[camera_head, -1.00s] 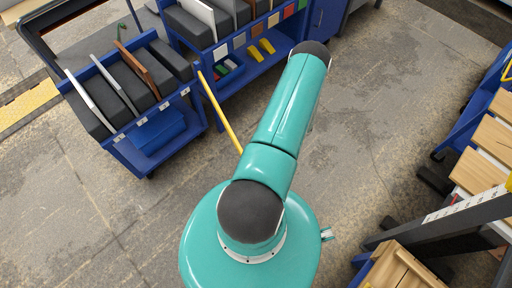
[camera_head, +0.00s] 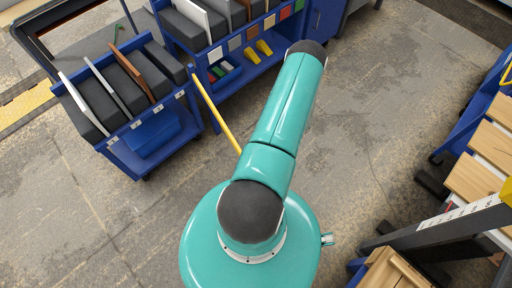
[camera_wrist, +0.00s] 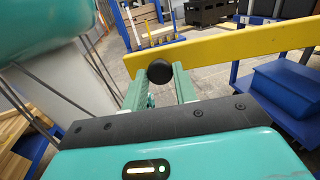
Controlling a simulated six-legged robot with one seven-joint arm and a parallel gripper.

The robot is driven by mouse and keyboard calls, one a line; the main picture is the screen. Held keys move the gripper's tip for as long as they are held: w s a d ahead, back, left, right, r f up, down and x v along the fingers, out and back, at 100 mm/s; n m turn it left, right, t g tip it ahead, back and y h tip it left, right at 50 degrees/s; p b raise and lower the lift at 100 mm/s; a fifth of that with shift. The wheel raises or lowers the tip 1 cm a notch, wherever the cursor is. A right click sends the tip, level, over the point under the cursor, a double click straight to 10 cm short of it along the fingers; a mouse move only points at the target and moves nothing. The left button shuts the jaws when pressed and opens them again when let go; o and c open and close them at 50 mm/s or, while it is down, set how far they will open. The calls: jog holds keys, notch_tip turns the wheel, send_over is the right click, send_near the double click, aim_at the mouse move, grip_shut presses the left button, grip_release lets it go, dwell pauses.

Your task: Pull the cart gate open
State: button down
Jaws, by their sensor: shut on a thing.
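The cart gate is a yellow bar (camera_head: 216,112) at the right front corner of the blue cart (camera_head: 152,143) in the head view. It slants out from the cart down toward my arm, whose links hide its near end. In the wrist view the yellow bar (camera_wrist: 225,48) crosses from left to right, with a round black knob (camera_wrist: 159,71) on its face. My gripper (camera_wrist: 159,80) has one green finger on each side of the knob and is shut on it. My gripper is hidden in the head view.
The cart holds dark boards and panels in slots, with a blue bin (camera_head: 153,132) below. A blue shelf unit (camera_head: 245,75) stands behind it. Wooden slats (camera_head: 480,165) and a dark post are at the right. The floor (camera_head: 370,140) between is clear.

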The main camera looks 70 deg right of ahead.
jog(key=c, duration=1.1)
grip_release()
jog(key=v, duration=1.3)
jog(key=shift+s+d, duration=0.25)
jog(key=shift+d, duration=0.1)
jog(key=shift+r, duration=0.1)
